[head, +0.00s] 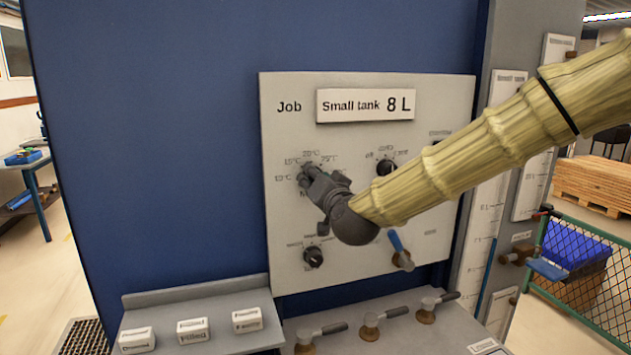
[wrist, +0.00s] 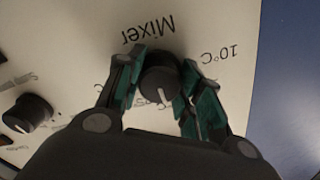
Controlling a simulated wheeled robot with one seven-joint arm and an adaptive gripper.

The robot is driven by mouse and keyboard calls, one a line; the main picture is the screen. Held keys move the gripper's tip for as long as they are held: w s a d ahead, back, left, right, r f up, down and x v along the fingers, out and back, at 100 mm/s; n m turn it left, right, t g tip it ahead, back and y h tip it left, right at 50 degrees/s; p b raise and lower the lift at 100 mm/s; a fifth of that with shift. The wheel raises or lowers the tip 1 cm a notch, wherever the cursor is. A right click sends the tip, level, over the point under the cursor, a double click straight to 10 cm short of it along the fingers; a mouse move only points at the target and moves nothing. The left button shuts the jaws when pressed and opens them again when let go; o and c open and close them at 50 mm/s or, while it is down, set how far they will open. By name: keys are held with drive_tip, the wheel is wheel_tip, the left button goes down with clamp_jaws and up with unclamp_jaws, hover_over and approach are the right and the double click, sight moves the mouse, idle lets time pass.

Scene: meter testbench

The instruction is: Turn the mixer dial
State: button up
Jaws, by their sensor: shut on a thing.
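The mixer dial (wrist: 160,84) is a dark round knob with a white pointer line, under the word "Mixer", which appears upside down in the wrist view. My gripper (wrist: 163,92) has its green-padded fingers on both sides of the dial, shut on it.
Other black knobs sit at the panel's upper right (head: 386,167) and lower left (head: 313,257). A blue-handled valve (head: 401,250) is at lower right. A sign (head: 366,105) reads "Small tank 8 L". Below are labelled blocks (head: 193,331) and several grey-handled valves (head: 371,325).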

drive_tip(key=shift+f, duration=0.2)
drive_tip(key=o, duration=1)
drive_tip(key=shift+r, duration=0.1)
drive_tip(key=shift+o, duration=0.2)
drive_tip(key=shift+s, duration=0.15)
drive_tip(key=v, duration=1.1)
drive_tip(key=shift+s, duration=0.35)
drive_tip(key=shift+d, duration=0.1)
